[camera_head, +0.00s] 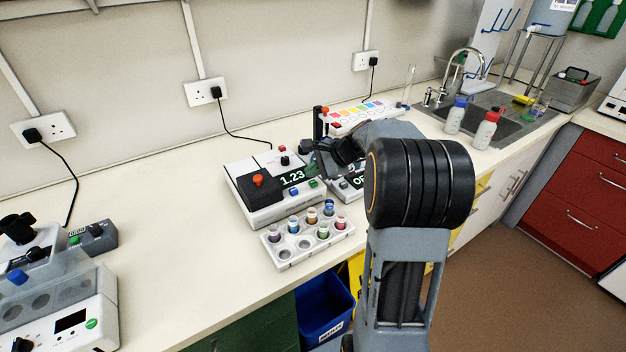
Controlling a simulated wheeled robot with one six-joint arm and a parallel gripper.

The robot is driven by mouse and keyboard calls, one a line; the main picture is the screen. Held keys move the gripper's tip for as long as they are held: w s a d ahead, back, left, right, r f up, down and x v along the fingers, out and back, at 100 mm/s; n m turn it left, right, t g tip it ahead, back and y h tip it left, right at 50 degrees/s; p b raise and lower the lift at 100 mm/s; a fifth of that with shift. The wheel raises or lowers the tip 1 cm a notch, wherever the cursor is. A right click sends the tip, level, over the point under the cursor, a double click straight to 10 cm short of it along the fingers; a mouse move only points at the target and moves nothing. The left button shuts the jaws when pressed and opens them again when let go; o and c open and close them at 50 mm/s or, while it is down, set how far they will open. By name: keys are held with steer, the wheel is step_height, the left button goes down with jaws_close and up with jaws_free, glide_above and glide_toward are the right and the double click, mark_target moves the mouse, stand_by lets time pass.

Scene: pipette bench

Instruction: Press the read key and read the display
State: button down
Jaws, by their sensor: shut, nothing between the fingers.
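A white bench meter (262,207) stands mid-bench. It has a black lidded block with an orange knob at its left. Its dark display (293,178) reads 1.23 in lit digits. A green key (313,184) and a blue key (294,191) sit on its front; their labels are too small to read. My gripper (311,170) is over the meter's right side, by the display, shut and empty. Its fingertips are small and dark, and I cannot tell whether they touch a key. A second device (345,190) to the right shows "OF", the rest hidden by my arm.
A white rack (285,255) with several coloured vials stands in front of the meter, near the bench edge. A white centrifuge-like device (70,315) is at the lower left. Two capped bottles (484,131) stand by the sink. The bench (165,240) left of the meter is clear.

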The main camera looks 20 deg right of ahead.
mark_target(314, 183)
steer(key=shift+r, duration=0.15)
step_height(314, 183, up, 6)
steer(key=p, duration=0.5)
steer(key=shift+f, duration=0.2)
stand_by(0.7)
